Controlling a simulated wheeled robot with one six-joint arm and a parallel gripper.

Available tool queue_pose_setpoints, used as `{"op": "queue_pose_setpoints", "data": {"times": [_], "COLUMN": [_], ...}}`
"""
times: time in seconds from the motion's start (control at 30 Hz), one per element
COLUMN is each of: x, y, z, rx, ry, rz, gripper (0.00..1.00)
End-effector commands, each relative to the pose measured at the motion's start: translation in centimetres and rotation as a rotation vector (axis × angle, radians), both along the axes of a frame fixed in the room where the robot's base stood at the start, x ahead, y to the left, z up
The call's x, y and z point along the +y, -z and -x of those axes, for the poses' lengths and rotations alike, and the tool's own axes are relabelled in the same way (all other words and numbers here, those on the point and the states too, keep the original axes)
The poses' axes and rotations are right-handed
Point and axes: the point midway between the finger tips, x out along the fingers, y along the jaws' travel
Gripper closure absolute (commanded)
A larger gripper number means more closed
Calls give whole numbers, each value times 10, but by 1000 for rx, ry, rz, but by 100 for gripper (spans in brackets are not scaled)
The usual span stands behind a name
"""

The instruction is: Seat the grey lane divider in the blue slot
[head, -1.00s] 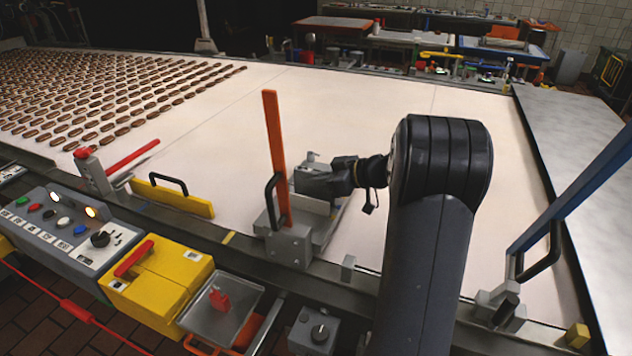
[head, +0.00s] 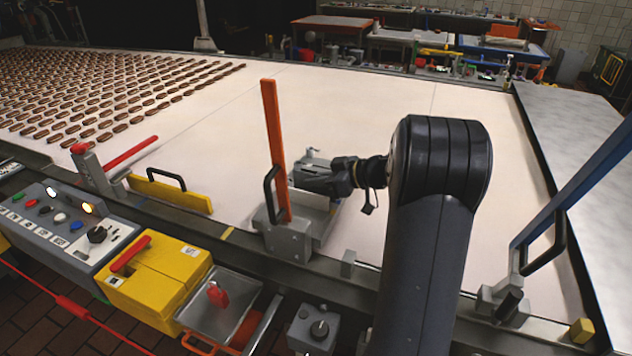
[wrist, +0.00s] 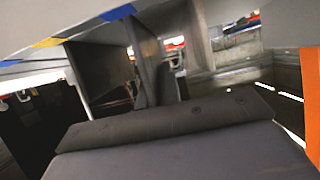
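My gripper (head: 318,178) is just behind the upright orange divider (head: 275,140), low over the white belt. The orange divider and its grey mount block (head: 287,240) partly hide it. A pale grey plate (head: 320,213) shows beside the mount under my gripper; I cannot tell whether it is the grey lane divider or part of the mount. The wrist view shows my dark gripper body (wrist: 165,145) and the orange divider (wrist: 312,90) at the right edge. Blue (wrist: 118,12) and yellow (wrist: 48,42) marks show on a pale strip above. The fingertips and any grip are unclear.
A yellow divider (head: 172,193) stands low on the near rail at left, near a red-handled lever (head: 130,153). A tall blue divider (head: 585,180) leans at right. Sandwich cookies (head: 100,95) cover the far left belt. The belt's middle (head: 400,100) is clear.

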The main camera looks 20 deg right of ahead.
Motion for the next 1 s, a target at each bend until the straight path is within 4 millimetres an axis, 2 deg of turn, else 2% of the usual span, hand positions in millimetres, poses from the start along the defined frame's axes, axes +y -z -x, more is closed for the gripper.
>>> {"op": "queue_pose_setpoints", "data": {"times": [0.3,0.33,0.6,1.0], "x": [0,0,0,0], "y": [3,3,3,-3], "z": [0,0,0,0], "rx": [-1,-1,0,1], "ry": [0,0,0,-1], "rz": [1,1,0,-1], "gripper": [100,95,74,74]}}
